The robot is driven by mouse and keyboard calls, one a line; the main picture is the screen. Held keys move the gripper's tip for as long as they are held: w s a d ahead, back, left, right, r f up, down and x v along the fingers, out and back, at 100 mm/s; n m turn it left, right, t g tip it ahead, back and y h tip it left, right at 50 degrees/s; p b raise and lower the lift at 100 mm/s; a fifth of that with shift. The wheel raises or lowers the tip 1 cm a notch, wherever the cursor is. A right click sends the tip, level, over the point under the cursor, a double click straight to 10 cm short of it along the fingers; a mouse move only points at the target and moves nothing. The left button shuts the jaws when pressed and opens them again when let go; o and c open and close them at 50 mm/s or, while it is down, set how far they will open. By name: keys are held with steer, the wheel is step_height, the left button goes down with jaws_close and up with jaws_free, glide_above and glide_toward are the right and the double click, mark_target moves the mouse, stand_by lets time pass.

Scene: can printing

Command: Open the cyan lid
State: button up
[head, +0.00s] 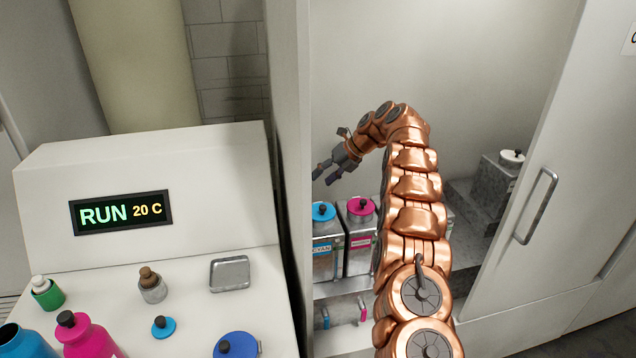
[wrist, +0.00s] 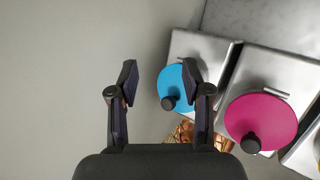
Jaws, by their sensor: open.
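The cyan lid (head: 323,211) is a blue disc with a dark knob on top of a metal tank labelled CYAN (head: 327,258), inside the cabinet. The lid sits closed on the tank. In the wrist view the cyan lid (wrist: 178,88) is partly hidden behind the right finger. My gripper (head: 325,172) is open and empty, above the cyan lid and apart from it. In the wrist view my gripper (wrist: 160,80) has its fingers spread, with the lid's left part showing between them.
A magenta lid (head: 360,206) is on the tank just right of the cyan one. A cabinet side wall (head: 287,120) stands close to the left. A sliding door with a handle (head: 536,206) is at right. A white console (head: 150,205) stands at left with bottles and small items.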

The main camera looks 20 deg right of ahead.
steer(key=v, duration=0.8)
steer(key=shift+d, duration=0.2)
steer(key=shift+s+r, duration=0.15)
steer(key=shift+r, duration=0.05)
